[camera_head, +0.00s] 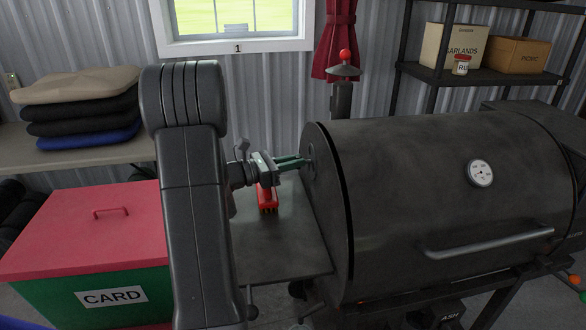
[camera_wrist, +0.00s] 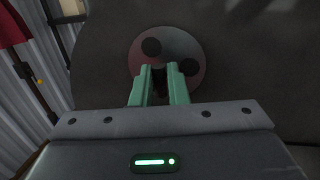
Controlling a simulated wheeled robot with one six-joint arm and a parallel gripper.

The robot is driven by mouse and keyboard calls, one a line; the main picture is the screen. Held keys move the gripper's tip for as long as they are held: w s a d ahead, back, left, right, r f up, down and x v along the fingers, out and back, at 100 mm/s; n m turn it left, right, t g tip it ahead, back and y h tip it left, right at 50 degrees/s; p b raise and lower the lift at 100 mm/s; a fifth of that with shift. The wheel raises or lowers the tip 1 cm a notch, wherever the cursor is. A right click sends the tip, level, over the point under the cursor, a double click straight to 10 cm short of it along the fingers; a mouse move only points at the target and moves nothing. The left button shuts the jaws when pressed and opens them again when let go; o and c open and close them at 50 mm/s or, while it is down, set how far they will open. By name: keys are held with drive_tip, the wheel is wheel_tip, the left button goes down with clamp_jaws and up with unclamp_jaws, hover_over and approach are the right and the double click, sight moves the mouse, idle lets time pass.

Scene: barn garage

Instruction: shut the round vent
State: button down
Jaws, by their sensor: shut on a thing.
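The round vent (camera_head: 309,165) is a small disc on the left end wall of the dark barrel grill (camera_head: 400,190). In the wrist view the vent (camera_wrist: 168,45) is a grey-reddish disc with two dark round holes showing, one at upper left and one at right. Its lower part is hidden behind my fingers. My gripper (camera_head: 299,162) reaches the vent from the left with its green fingers. In the wrist view my gripper (camera_wrist: 161,70) is shut on a small dark tab at the disc, mostly hidden between the fingertips.
A side shelf (camera_head: 285,245) below my gripper carries a red brush (camera_head: 267,198). A red-lidded green bin (camera_head: 85,232) stands at left, and a bench with folded cloths (camera_head: 80,107) behind it. The grill's chimney (camera_head: 342,98) rises behind the vent.

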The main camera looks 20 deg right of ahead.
idle(0.3)
drive_tip(key=c, duration=1.4)
unclamp_jaws()
drive_tip(key=shift+c, duration=0.2)
drive_tip(key=shift+a, duration=0.1)
drive_tip(key=a, duration=1.3)
drive_tip(key=shift+w+a+f, duration=0.3)
drive_tip(key=d, duration=1.3)
drive_tip(key=shift+s+d+r+p, duration=0.3)
drive_tip(key=shift+d+r, duration=0.05)
drive_tip(key=shift+d, duration=0.05)
